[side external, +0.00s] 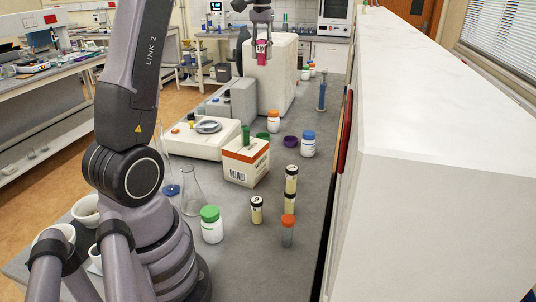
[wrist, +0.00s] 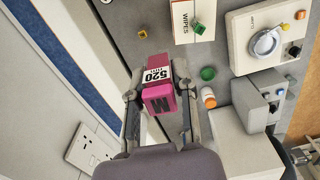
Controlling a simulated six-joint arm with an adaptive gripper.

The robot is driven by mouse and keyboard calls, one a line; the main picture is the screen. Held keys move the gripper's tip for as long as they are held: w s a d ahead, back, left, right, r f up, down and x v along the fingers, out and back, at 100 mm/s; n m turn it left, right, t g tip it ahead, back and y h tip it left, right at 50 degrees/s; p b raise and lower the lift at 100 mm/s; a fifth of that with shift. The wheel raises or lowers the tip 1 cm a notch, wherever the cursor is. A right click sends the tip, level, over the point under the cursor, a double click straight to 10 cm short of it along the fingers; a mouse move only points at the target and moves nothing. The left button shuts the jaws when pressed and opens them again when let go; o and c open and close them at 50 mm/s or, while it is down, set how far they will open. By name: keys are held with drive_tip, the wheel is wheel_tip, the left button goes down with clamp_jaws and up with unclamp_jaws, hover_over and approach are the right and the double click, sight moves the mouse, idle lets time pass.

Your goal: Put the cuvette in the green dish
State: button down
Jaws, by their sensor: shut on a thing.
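My gripper (wrist: 158,100) is shut on a magenta block-shaped cuvette (wrist: 158,82) with a white label reading 520. In the side external view, the cuvette (side external: 261,60) hangs from my gripper (side external: 262,42) at the far end, high beside the white cabinet. The green dish (side external: 262,137) sits on the grey bench behind the wipes box, well below and nearer the camera than the cuvette. The green dish (wrist: 208,73) also shows in the wrist view, right of the held cuvette and apart from it.
An orange-capped bottle (side external: 273,121) stands close to the green dish. A purple dish (side external: 291,141) and a blue-capped bottle (side external: 308,144) are to its right. The wipes box (side external: 246,162), a balance (side external: 204,138) and a tall white cabinet (side external: 270,75) are nearby obstacles.

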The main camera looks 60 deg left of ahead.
drive_tip(key=shift+d+r, duration=0.2)
drive_tip(key=shift+r, duration=0.75)
drive_tip(key=shift+w+d+r, duration=0.1)
drive_tip(key=shift+d, duration=0.2)
drive_tip(key=d+f+m, duration=0.8)
drive_tip(key=d+f, duration=1.3)
drive_tip(key=f, duration=0.3)
drive_tip(key=s+a+f+n, duration=0.4)
drive_tip(key=s+a, duration=0.3)
drive_tip(key=a, duration=0.2)
drive_tip(key=s+a+f+n, duration=0.4)
drive_tip(key=s+a, duration=0.4)
drive_tip(key=shift+s+a+f, duration=0.2)
drive_tip(key=shift+a+f, duration=0.05)
drive_tip(key=shift+a, duration=0.15)
wheel_tip(320, 180, down, 10)
drive_tip(key=shift+r, duration=0.2)
